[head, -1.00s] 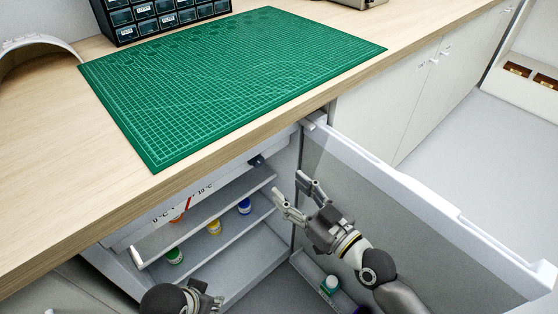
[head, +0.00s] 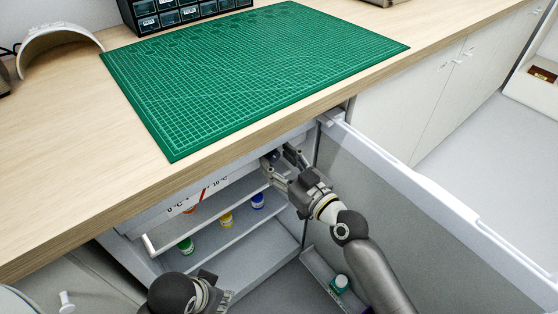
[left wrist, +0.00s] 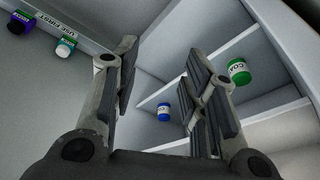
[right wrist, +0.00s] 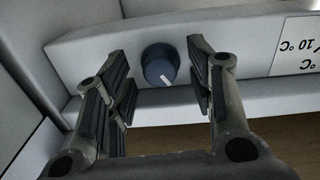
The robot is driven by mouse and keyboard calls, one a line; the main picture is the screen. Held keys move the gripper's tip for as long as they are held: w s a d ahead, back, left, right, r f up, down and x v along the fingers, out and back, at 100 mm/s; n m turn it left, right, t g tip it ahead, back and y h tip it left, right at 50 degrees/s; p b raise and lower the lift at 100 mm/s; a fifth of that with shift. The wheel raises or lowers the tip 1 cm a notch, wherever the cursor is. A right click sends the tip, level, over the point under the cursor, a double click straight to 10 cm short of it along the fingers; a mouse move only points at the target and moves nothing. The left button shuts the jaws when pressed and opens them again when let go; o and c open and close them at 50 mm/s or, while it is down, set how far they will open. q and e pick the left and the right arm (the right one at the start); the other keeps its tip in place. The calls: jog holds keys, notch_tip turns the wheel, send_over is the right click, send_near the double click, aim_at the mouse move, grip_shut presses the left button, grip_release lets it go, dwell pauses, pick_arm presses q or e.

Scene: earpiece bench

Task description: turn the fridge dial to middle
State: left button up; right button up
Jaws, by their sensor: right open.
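The fridge dial (right wrist: 160,65) is a round dark blue knob on the white panel under the fridge top. In the right wrist view it sits between and beyond my fingertips, its white mark toward the lower right of the picture. In the head view the dial (head: 275,155) is partly hidden by my right gripper (head: 278,163). That gripper (right wrist: 155,62) is open around the dial's sides, with no clear contact. My left gripper (head: 212,287) is low in front of the fridge; in its wrist view (left wrist: 162,55) it is open and empty.
The fridge door (head: 400,230) stands open on the right. Green (head: 186,246), yellow (head: 226,220) and blue (head: 258,201) jars stand on the shelves. The counter edge with the green mat (head: 260,75) overhangs above. A temperature label (head: 205,195) is left of the dial.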

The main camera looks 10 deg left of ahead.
pick_arm(q)
jog(key=shift+s, duration=0.1)
pick_arm(e)
jog(key=c, duration=0.9)
jog(key=shift+c, duration=0.8)
jog(key=shift+m, duration=0.6)
jog(key=shift+m+p, duration=0.3)
jog(key=shift+m, duration=0.5)
pick_arm(q)
jog(key=x, duration=0.2)
jog(key=shift+w+d+f, duration=0.1)
jog(key=shift+w+f, duration=0.1)
jog(key=shift+f, duration=0.1)
